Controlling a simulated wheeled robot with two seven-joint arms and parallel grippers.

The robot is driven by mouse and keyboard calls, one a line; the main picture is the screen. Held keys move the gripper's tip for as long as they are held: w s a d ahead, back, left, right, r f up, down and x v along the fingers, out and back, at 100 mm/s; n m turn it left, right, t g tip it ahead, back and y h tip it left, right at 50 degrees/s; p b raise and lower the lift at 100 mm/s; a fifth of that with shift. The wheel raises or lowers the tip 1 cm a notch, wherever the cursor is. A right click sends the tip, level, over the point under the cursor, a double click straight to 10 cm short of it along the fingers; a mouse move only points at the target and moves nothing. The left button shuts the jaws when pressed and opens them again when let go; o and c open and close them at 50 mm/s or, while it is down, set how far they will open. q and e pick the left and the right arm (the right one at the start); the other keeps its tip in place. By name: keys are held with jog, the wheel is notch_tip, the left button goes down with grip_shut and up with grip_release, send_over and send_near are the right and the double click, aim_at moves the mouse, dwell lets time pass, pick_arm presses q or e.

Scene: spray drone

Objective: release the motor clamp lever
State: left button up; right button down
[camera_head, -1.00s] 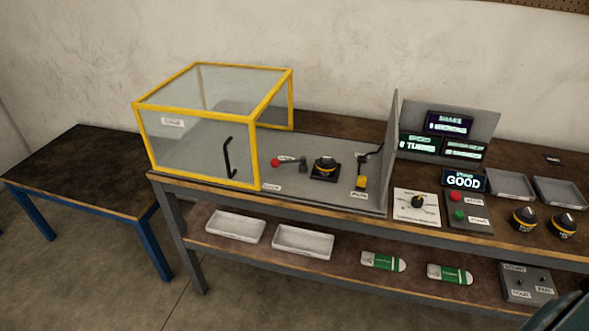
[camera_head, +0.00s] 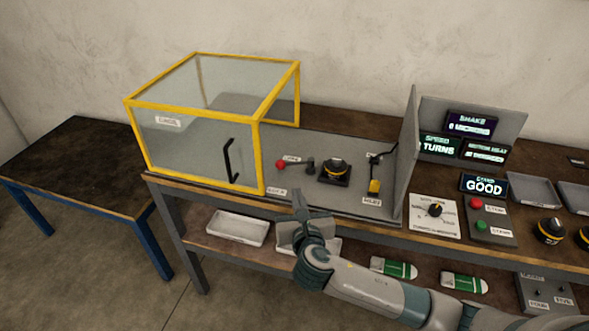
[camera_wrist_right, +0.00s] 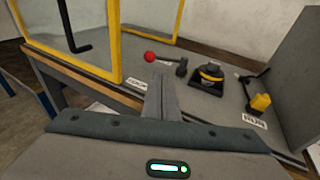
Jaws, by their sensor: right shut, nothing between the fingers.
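The clamp lever with a red ball knob (camera_head: 281,164) lies on the grey bench plate (camera_head: 350,203), just right of the yellow-framed cage. It also shows in the right wrist view (camera_wrist_right: 150,57), its arm running right to a dark post. The black motor with a yellow band (camera_head: 335,168) sits on a dark square base to the right of the post. My right gripper (camera_head: 299,197) is shut and empty, in front of the bench edge and apart from the lever. In the right wrist view its fingers (camera_wrist_right: 162,85) appear just below the knob. My left gripper is not in view.
The clear cage (camera_head: 262,160) with yellow edges and a black handle stands close left of the lever. A yellow-handled lever (camera_head: 374,187) and an upright grey panel (camera_head: 408,155) stand to the right. White trays (camera_head: 237,229) lie on the lower shelf.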

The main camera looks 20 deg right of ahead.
aim_at(294, 164)
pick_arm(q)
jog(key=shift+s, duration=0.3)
pick_arm(e)
jog(key=shift+w, duration=0.1)
